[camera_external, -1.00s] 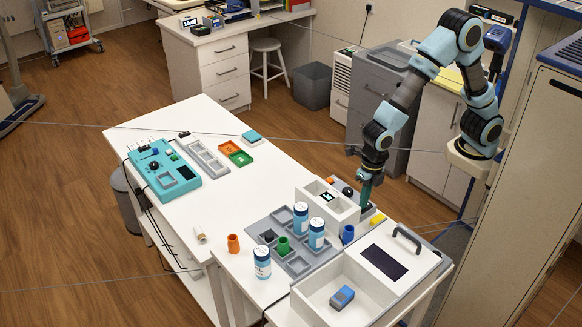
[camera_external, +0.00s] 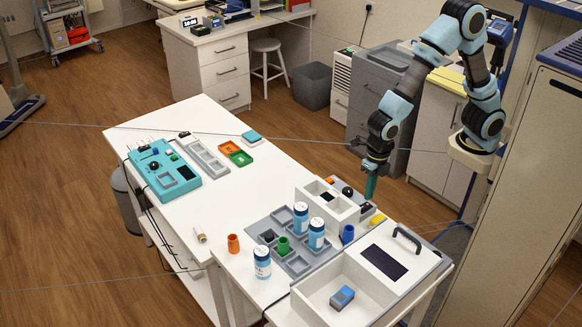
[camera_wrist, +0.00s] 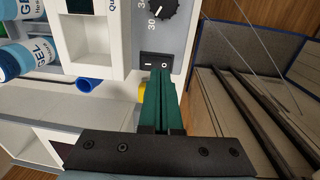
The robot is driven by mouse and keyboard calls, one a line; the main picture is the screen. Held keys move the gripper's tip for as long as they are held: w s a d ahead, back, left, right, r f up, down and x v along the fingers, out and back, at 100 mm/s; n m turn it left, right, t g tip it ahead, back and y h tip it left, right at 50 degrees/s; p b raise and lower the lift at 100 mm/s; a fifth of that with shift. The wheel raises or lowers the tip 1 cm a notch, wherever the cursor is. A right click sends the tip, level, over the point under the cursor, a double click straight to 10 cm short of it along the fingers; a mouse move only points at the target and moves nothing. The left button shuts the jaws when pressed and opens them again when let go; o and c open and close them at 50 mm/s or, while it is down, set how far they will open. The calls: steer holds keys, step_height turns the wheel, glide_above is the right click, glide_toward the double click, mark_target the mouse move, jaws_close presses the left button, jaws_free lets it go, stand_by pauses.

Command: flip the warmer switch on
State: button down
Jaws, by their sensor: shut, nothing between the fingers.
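The warmer (camera_external: 338,208) is a white box with a grey side panel; it stands at the right end of the bench. In the wrist view its panel (camera_wrist: 178,35) has a black dial (camera_wrist: 160,10) and a black rocker switch (camera_wrist: 155,60) marked with a line and a circle. The small display (camera_external: 327,197) looks dark. My gripper (camera_wrist: 161,74) is shut and empty, its green fingertips just in front of the switch near the circle end. I cannot tell whether they touch it.
A yellow block (camera_external: 377,219) and a blue cup (camera_external: 347,234) stand close to the warmer. Blue-labelled bottles (camera_external: 316,235) are in front of it. The bench's left half has open room.

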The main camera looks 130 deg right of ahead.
mark_target(363, 207)
step_height(363, 207, up, 11)
steer(key=s+b, duration=0.1)
steer(key=b, duration=0.1)
steer(key=shift+s+r, duration=0.15)
steer(key=shift+s, duration=0.1)
steer(key=shift+w+r+t+b, duration=0.1)
steer(key=shift+w+t+b, duration=0.2)
steer(key=shift+w+b, duration=0.95)
steer(key=shift+s+b, duration=0.45)
steer(key=f, duration=0.4)
steer(key=w+f+p, duration=0.1)
steer(key=f, duration=0.4)
steer(key=w+f, duration=0.1)
steer(key=f, duration=0.3)
steer(key=shift+f+p, duration=0.3)
steer(key=shift+f, duration=0.1)
